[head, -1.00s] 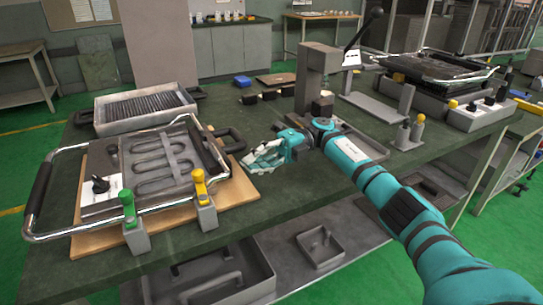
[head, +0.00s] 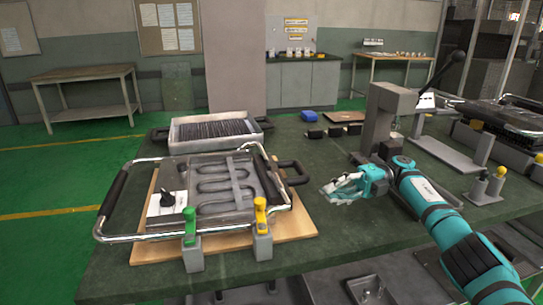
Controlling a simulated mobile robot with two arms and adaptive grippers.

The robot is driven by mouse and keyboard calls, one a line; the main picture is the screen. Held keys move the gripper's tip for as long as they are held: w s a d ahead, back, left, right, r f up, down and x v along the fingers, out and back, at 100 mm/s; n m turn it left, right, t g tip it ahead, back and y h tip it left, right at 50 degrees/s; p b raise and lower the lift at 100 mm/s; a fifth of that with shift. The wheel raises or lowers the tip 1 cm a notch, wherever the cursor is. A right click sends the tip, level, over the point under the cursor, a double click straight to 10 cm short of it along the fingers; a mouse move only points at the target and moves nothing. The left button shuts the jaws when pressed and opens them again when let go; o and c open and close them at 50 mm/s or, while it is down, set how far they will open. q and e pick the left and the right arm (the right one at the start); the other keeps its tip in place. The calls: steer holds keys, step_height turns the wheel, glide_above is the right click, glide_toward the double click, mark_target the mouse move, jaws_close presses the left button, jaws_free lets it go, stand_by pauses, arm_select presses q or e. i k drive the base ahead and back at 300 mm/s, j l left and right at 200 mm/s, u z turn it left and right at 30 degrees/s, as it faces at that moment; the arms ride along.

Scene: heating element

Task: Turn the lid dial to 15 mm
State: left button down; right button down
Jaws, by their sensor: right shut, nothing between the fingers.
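The lid dial is a black knob (head: 167,198) on a white plate at the left end of the grey lid (head: 226,208). The lid holds a winding heating element (head: 226,180) and has a metal loop handle (head: 124,236) with a black grip at left. It lies on a wooden board on the green bench. The dial's setting is too small to read. My right gripper (head: 338,191) is shut and empty above the bench, right of the lid and well apart from the dial. My left gripper is not in view.
A green-topped post (head: 190,236) and a yellow-topped post (head: 261,226) stand at the lid's front edge. A grey grill base (head: 215,131) sits behind it. A lever press (head: 384,118) stands behind my right gripper. The bench's front middle (head: 335,240) is clear.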

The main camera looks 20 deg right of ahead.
mark_target(167, 200)
steer(key=k, duration=1)
